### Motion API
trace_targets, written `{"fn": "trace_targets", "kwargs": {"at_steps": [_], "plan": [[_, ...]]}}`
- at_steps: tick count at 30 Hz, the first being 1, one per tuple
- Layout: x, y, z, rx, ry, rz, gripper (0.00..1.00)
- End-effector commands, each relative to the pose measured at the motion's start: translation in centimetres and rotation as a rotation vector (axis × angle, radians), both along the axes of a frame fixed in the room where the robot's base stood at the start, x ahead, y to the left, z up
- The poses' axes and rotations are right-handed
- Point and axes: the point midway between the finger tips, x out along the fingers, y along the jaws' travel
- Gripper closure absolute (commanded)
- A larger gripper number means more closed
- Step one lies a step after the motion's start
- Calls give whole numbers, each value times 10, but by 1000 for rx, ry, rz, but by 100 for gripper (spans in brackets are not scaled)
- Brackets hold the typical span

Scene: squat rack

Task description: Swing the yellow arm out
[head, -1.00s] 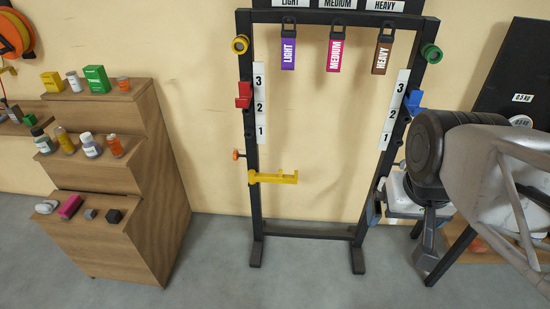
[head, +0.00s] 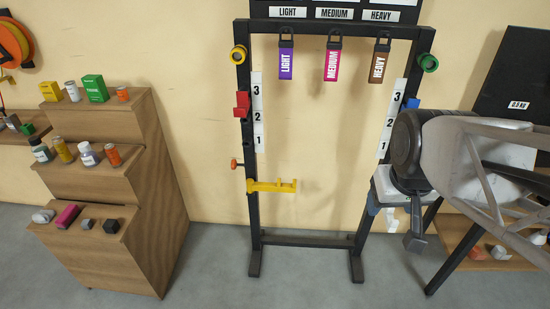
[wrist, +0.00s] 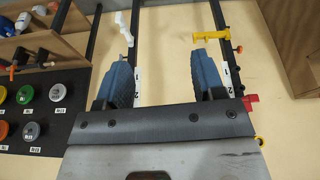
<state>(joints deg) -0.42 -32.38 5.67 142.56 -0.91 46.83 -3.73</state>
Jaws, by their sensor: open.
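The yellow arm (head: 272,186) is a level bar with an upturned end, mounted low on the rack's left post. It points right, across the rack opening, and also shows in the wrist view (wrist: 213,37). An orange-tipped pin (head: 236,164) sticks out of the post just above its mount. My gripper (wrist: 161,57) is open and empty, its two blue fingers wide apart. In the head view it is by the rack's right post, partly hidden by my own arm, well apart from the yellow arm.
A white arm (wrist: 122,25) sits on the other post. A red hook (head: 242,104) and a yellow ring (head: 239,54) are higher on the left post. Three labelled tags hang from the top bar. A stepped wooden shelf (head: 165,190) stands left; the rack opening is clear.

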Motion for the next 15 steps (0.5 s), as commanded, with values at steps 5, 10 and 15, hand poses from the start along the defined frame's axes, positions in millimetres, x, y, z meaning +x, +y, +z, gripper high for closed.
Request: {"fn": "trace_targets", "kwargs": {"at_steps": [5, 10, 15], "plan": [[51, 6, -8, -29, -62, 94, 37], [99, 13, -18, -62, -130, 187, 37], [146, 23, -30, -97, -199, 280, 37]]}}
